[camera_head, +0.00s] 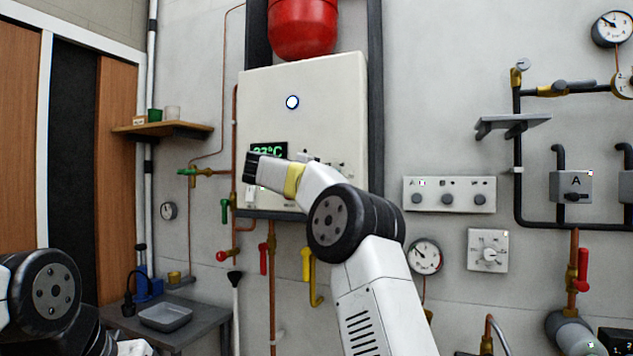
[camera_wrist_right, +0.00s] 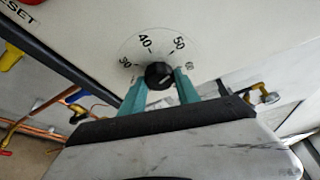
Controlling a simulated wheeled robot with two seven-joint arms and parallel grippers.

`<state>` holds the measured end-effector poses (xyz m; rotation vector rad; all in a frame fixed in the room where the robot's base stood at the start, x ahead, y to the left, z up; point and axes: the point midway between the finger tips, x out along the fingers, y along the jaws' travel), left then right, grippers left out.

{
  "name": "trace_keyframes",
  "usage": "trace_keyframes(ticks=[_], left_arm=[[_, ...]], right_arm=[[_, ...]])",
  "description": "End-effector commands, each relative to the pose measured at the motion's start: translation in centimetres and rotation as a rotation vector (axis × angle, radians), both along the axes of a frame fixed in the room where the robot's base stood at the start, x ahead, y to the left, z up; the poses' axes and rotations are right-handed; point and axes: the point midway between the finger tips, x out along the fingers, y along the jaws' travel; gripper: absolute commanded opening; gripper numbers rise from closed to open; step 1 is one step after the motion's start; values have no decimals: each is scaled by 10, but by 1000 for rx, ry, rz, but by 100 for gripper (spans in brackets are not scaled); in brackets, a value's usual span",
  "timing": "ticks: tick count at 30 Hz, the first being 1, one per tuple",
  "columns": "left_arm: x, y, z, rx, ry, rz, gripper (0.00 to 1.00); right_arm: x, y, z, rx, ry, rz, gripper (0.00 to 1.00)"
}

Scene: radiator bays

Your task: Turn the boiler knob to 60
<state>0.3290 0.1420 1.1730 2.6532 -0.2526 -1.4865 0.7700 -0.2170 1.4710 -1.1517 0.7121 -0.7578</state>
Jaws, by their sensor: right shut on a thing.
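The boiler (camera_head: 345,90) is a white box on the wall under a red vessel, with a lit green display (camera_head: 268,150) partly covered by my arm. My right gripper (camera_head: 264,172) is in front of the boiler's lower part and hides the knob in the head view. In the right wrist view, the black boiler knob (camera_wrist_right: 158,74) sits on a round scale marked 30, 40 and 50, with a small unclear mark further right. The teal fingers of my right gripper (camera_wrist_right: 160,82) are shut on the knob, one on each side. A pale mark shows on the knob, its pointing direction unclear. My left gripper is out of view.
A panel with several knobs (camera_head: 449,195) and a dial box (camera_head: 487,251) are on the wall to the right. Yellow (camera_head: 306,265) and red (camera_head: 263,258) valve handles hang below the boiler. A wooden shelf (camera_head: 165,131) and a grey table (camera_head: 205,325) are at left.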

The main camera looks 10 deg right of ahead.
Motion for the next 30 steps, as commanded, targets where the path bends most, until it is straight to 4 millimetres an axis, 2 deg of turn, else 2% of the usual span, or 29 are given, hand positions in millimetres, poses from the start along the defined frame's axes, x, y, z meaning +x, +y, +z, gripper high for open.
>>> trace_keyframes(ticks=[18, 30], left_arm=[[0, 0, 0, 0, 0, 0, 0], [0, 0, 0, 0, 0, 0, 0]], right_arm=[[0, -1, 0, 467, -310, -2, 0], [0, -1, 0, 646, -430, -2, 0]])
